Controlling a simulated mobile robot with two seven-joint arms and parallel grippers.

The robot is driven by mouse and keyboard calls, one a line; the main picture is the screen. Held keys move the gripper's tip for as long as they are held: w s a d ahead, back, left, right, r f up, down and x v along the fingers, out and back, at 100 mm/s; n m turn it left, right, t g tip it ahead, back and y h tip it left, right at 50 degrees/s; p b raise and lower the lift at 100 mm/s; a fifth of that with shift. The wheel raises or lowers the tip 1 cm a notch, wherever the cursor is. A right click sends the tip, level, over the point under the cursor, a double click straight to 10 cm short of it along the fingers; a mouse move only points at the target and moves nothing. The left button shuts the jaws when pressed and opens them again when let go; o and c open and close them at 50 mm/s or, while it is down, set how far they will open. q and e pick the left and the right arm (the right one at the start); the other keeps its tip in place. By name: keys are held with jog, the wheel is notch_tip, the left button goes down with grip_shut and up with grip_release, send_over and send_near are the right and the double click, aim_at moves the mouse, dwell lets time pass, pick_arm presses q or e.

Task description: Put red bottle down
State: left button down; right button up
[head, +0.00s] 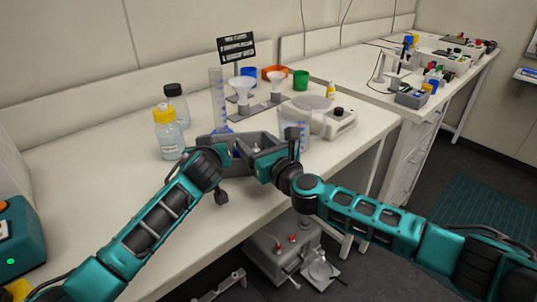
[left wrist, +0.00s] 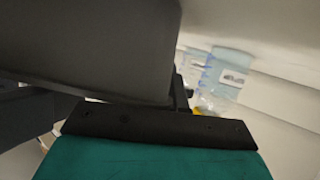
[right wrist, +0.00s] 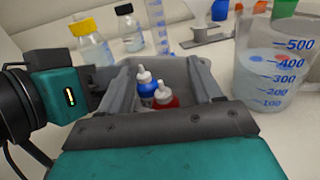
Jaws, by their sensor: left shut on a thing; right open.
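The red bottle (right wrist: 166,98) has a white cap and stands beside a blue bottle (right wrist: 146,86) in the right wrist view. Both sit low between grey walls, apparently inside a grey open-topped holder (right wrist: 181,72). My left gripper (head: 226,150) appears shut on this holder. A large grey surface (left wrist: 90,50) fills much of the left wrist view and hides its fingers. My right gripper (head: 273,160) is open, with the holder and bottles just in front of it. The red bottle's base is hidden, and it cannot be made out in the head view.
A yellow-capped bottle (head: 168,134) and a black-capped bottle (head: 177,103) stand left on the white bench (head: 70,175). A measuring cylinder (head: 217,98), white funnels and a beaker (head: 294,124) stand behind the grippers. A white instrument (head: 336,121) stands right.

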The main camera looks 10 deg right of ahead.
jog(key=shift+r, duration=0.55)
jog(key=v, duration=1.2)
jog(key=s+a+n+y, duration=0.35)
jog(key=s+n, duration=0.25)
jog(key=n, duration=0.6)
jog(key=s+d+f+n+g+h, duration=0.2)
jog(key=s+d+f+n+h, duration=0.1)
jog(key=f+n, duration=0.4)
jog(key=s+d+f+n+g+h, duration=0.1)
jog(key=s+d+f+n+h, duration=0.2)
jog(key=s+d+f+n, duration=0.2)
jog(key=s+d+f+n+g+h, duration=0.2)
jog(key=s+f+n, duration=0.5)
jog(key=f, duration=0.5)
jog(key=d+n+h, duration=0.1)
jog(key=d+n, duration=0.1)
jog(key=shift+s+d+n+g, duration=0.2)
jog(key=shift+d+n+g, duration=0.05)
jog(key=shift+n+g, duration=0.05)
